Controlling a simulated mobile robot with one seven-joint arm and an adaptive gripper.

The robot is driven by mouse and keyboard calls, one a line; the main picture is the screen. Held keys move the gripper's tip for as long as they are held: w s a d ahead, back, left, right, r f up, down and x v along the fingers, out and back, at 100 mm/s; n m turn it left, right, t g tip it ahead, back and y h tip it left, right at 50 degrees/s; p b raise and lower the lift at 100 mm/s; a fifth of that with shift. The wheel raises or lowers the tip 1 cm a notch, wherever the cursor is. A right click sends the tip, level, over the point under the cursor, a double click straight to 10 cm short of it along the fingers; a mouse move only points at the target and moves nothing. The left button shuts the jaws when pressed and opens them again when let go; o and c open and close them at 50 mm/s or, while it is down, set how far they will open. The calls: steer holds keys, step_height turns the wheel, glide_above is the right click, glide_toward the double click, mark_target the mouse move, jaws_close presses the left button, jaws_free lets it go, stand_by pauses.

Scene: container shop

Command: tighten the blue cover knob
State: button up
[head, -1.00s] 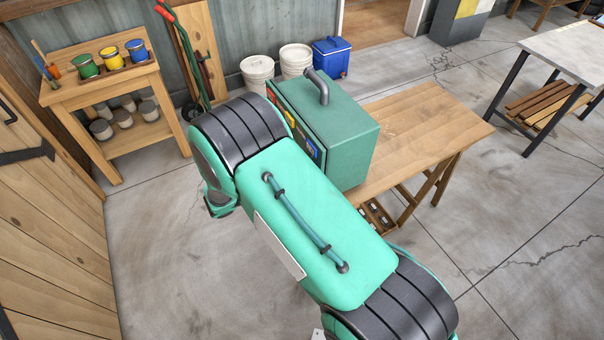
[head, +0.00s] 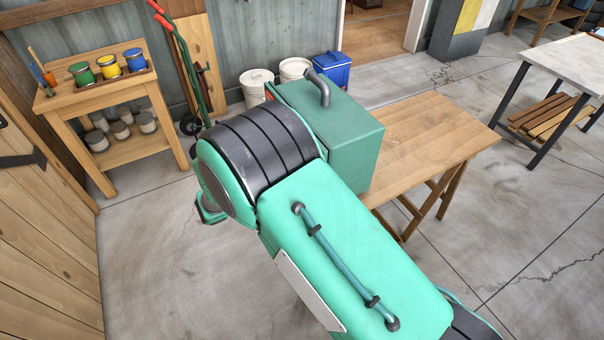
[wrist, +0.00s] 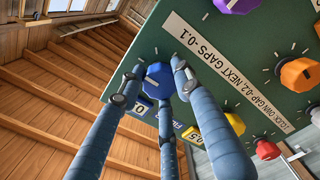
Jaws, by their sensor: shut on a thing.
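The blue knob (wrist: 158,80) is on a dark green panel (wrist: 225,60) in the wrist view. A light mark shows on its face. My gripper (wrist: 155,84) has its blue-grey fingers closed around this knob, with dark tips against its sides. A white strip with printed text (wrist: 210,62) runs beside it. A small blue tag with a "0" (wrist: 140,108) is close to the knob, partly behind the fingers. In the head view, the green box (head: 350,135) stands on a wooden table; my arm hides its knob side and my gripper.
Purple (wrist: 237,5), orange (wrist: 299,75), yellow (wrist: 234,122) and red (wrist: 267,150) knobs sit on the same panel, the yellow one close to a finger. The wooden table (head: 430,140) is bare right of the box. A paint-can stand (head: 105,95) is at the left.

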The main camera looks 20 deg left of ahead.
steer(key=shift+d+f, duration=0.1)
steer(key=shift+f, duration=0.05)
steer(key=o, duration=1.2)
steer(key=shift+s, duration=0.1)
steer(key=v, duration=1.2)
